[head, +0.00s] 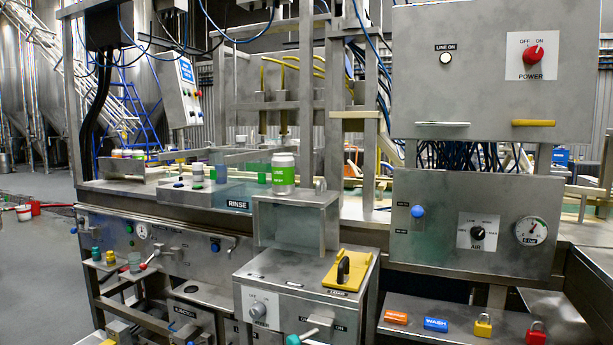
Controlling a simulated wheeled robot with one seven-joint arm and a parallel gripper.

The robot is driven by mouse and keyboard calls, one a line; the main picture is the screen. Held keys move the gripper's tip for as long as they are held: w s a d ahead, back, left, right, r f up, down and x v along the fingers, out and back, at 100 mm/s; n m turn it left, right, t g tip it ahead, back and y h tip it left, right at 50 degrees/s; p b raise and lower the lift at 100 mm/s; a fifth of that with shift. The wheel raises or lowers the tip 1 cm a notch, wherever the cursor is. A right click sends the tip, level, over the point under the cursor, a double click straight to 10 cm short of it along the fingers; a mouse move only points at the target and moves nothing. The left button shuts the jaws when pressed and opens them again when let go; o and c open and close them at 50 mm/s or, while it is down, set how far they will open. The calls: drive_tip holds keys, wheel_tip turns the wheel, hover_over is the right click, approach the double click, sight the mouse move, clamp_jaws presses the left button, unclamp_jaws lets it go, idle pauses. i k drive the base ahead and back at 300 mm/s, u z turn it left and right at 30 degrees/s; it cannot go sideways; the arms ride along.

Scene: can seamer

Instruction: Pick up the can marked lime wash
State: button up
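The lime wash can (283,174) is a white can with a bright green label, in the head view just left of the middle. It stands upright on top of a grey metal box-like stand (296,198) with an open front. The label's upper word reads as lime; the lower word is small and hard to read. Nothing touches the can's visible sides. My gripper is not in view.
A RINSE-marked block (238,205) lies left of the stand. Below are a metal box (290,310) with a dial and a yellow plate (346,268) with a black handle. Control panels (470,225) rise at right. Several padlocks and tags (436,324) sit lower right.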

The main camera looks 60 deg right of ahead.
sight(282, 163)
drive_tip(key=z, duration=1.15)
drive_tip(key=k, duration=0.6)
drive_tip(key=u, duration=1.1)
drive_tip(key=i, duration=0.9)
drive_tip(key=z, duration=0.55)
drive_tip(key=i, duration=0.6)
drive_tip(key=z, duration=0.75)
